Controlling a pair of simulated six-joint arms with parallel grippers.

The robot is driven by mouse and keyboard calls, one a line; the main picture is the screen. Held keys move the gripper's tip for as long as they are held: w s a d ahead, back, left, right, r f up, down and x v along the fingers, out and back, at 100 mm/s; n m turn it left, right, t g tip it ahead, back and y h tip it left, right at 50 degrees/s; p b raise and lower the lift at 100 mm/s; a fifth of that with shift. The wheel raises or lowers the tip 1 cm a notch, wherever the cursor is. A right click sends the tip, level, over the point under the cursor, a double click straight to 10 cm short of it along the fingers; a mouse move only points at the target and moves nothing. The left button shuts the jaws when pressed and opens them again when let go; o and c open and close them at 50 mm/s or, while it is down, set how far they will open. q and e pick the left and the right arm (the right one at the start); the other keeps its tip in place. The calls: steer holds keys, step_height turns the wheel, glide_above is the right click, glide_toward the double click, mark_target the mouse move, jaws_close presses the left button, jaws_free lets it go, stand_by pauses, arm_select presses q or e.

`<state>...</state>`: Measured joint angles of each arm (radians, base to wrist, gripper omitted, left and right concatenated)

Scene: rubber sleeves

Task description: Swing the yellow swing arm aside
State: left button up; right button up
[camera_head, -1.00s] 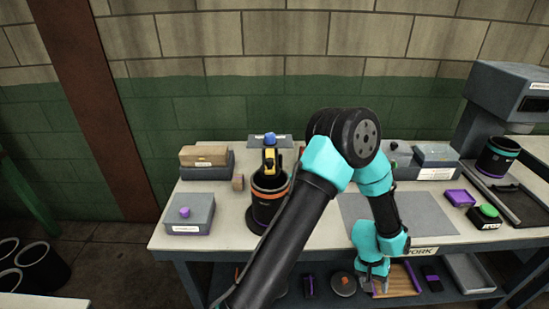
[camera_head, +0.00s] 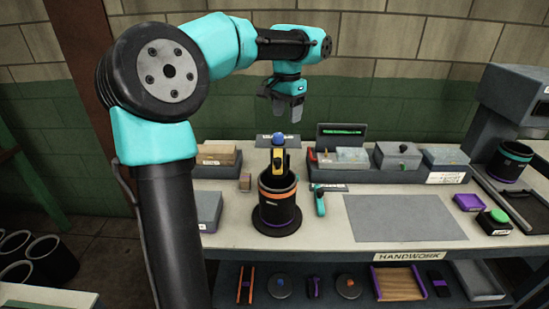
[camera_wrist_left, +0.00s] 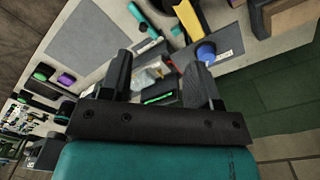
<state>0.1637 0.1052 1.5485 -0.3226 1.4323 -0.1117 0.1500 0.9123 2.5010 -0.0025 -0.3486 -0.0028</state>
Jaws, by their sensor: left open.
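The yellow swing arm (camera_head: 276,157) sits above the black cylinder (camera_head: 277,198) with orange and purple bands, on the bench. A blue knob (camera_head: 278,140) shows just beyond it. The left wrist view shows the yellow swing arm (camera_wrist_left: 192,18) at the top and the blue knob (camera_wrist_left: 206,51) beside the right-hand finger in the picture. My left gripper (camera_head: 281,113) is open and empty, in the air above and behind the swing arm, not touching it. Its two spread fingers also show in the left wrist view (camera_wrist_left: 160,70). My right gripper is not in view.
A teal-handled tool (camera_head: 320,202) lies right of the cylinder, with a bare grey mat (camera_head: 405,218) beyond it. Grey boxes (camera_head: 398,156) and an open case (camera_head: 341,136) line the back. A grey box (camera_head: 208,209) stands left, partly behind my arm.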

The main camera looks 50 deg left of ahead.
mark_target(278, 159)
arm_select(q)
steer(key=shift+s+a+r, duration=0.75)
steer(key=shift+s+r, duration=0.25)
steer(key=shift+r, duration=0.1)
steer(key=shift+f, duration=0.1)
step_height(278, 159, down, 17)
steer(key=shift+f, duration=0.2)
jaws_close()
stand_by(0.3)
